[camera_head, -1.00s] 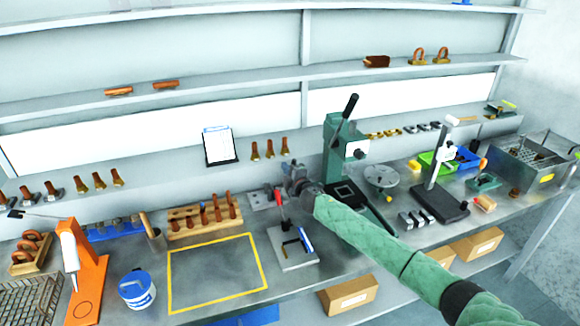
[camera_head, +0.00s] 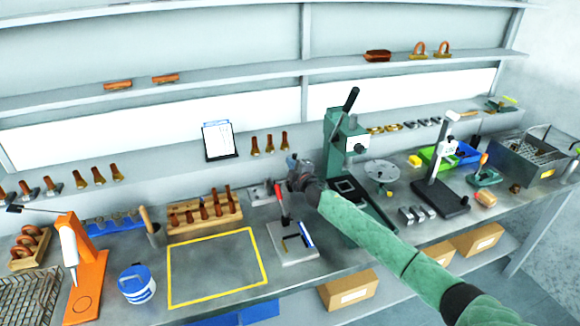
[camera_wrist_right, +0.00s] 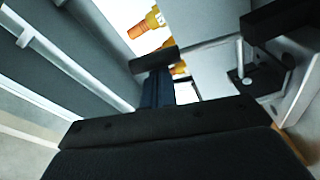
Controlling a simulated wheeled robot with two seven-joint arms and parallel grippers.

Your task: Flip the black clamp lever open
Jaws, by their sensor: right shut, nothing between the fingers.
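In the right wrist view, a black cylindrical handle (camera_wrist_right: 148,61) on a thin metal rod lies just beyond my fingers. It looks like the black clamp lever, its rod running right toward a grey metal plate with a bolt. My right gripper (camera_wrist_right: 157,88) is shut and empty, its tips close to the handle; I cannot tell whether they touch. In the head view my right gripper (camera_head: 291,164) is over the back of the bench, beside a small grey plate (camera_head: 259,194). The lever is not clear there, probably hidden by the gripper. My left gripper is not in view.
A fixture with a red-handled lever (camera_head: 279,191) stands just in front of my right gripper. A green press (camera_head: 345,140) stands close on the right. A wooden rack (camera_head: 203,211) is on the left. The yellow-outlined area (camera_head: 215,268) is clear.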

